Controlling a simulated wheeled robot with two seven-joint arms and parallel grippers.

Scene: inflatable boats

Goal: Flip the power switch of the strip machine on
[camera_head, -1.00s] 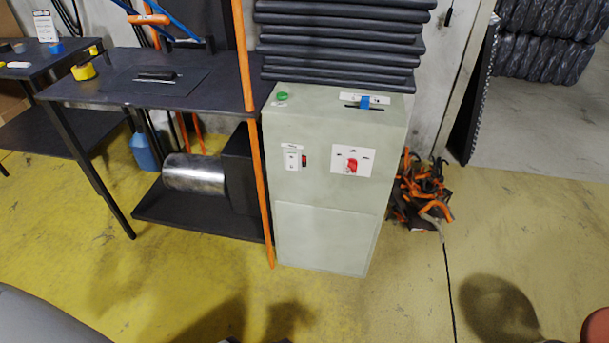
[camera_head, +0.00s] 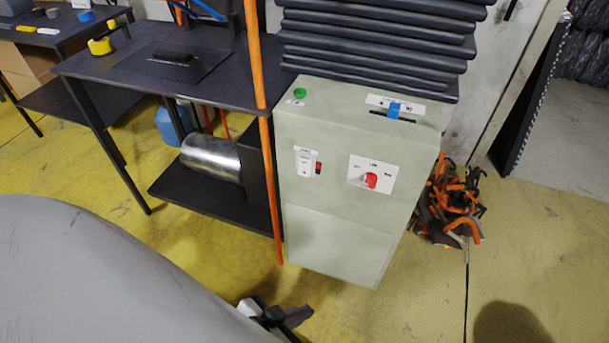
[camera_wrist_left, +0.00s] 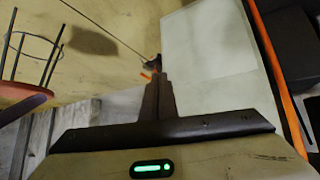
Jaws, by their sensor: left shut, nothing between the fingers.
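The strip machine is a pale green-grey cabinet (camera_head: 335,235) in the head view. On its upper front is a white plate (camera_head: 304,163) with a small red-and-black switch (camera_head: 318,168) beside it. To its right is a red knob (camera_head: 371,180) on a white label. My left gripper (camera_head: 283,317) is low in front of the cabinet, below the switch and apart from it. In the left wrist view its fingers (camera_wrist_left: 157,85) are shut and empty. The cabinet (camera_wrist_left: 210,50) shows there too, but I cannot make out the switch. My right gripper is out of view.
A green button (camera_head: 300,93) and a blue slider (camera_head: 394,112) are on the cabinet top. An orange post (camera_head: 268,170) stands along its left side, by a dark table (camera_head: 215,85). Orange and black scraps (camera_head: 453,205) lie right of it. Yellow floor in front is free.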

